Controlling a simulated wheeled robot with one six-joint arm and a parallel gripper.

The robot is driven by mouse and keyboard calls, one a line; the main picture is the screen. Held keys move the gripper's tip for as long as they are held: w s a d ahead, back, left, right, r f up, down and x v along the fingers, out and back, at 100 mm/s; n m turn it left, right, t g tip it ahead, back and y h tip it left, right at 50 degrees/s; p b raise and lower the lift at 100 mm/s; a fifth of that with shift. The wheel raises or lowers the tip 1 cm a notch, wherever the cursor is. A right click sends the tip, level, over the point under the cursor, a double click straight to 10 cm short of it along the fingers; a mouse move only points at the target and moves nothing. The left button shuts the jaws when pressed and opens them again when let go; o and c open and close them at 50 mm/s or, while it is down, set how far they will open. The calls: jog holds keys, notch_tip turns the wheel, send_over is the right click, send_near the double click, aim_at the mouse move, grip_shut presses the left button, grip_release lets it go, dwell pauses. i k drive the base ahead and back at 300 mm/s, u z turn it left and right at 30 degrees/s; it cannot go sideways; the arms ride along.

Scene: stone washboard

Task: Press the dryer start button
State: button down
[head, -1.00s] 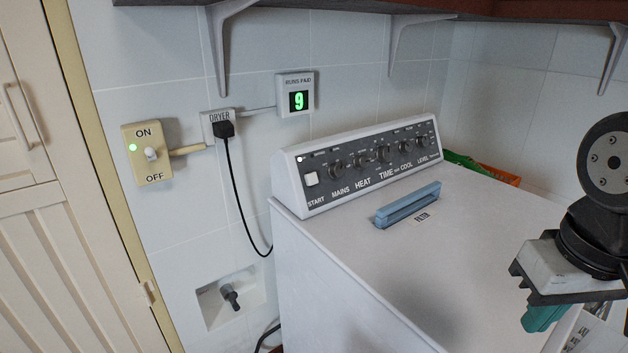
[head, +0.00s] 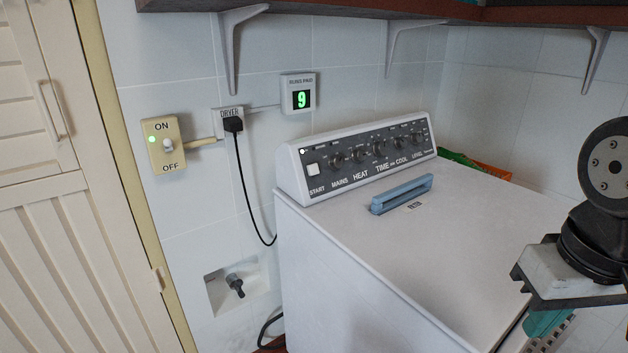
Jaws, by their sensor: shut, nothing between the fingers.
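The dryer (head: 460,240) is a white machine with its control panel (head: 350,152) along the back of its top. The start button (head: 313,169) is a pale square at the panel's left end, above the word START. A small white light (head: 303,152) shows just above it. Nothing covers the button.
The yellow wall switch (head: 167,146) has a green light and its lever between ON and OFF. A black plug (head: 233,125) sits in the DRYER socket. A blue filter handle (head: 402,195) rises from the dryer top. Shelf brackets (head: 232,50) hang above.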

aim_at(313, 170)
jog(key=k, duration=0.25)
jog(key=z, duration=2.65)
jog(key=k, duration=1.2)
jog(key=u, duration=1.6)
jog(key=i, duration=1)
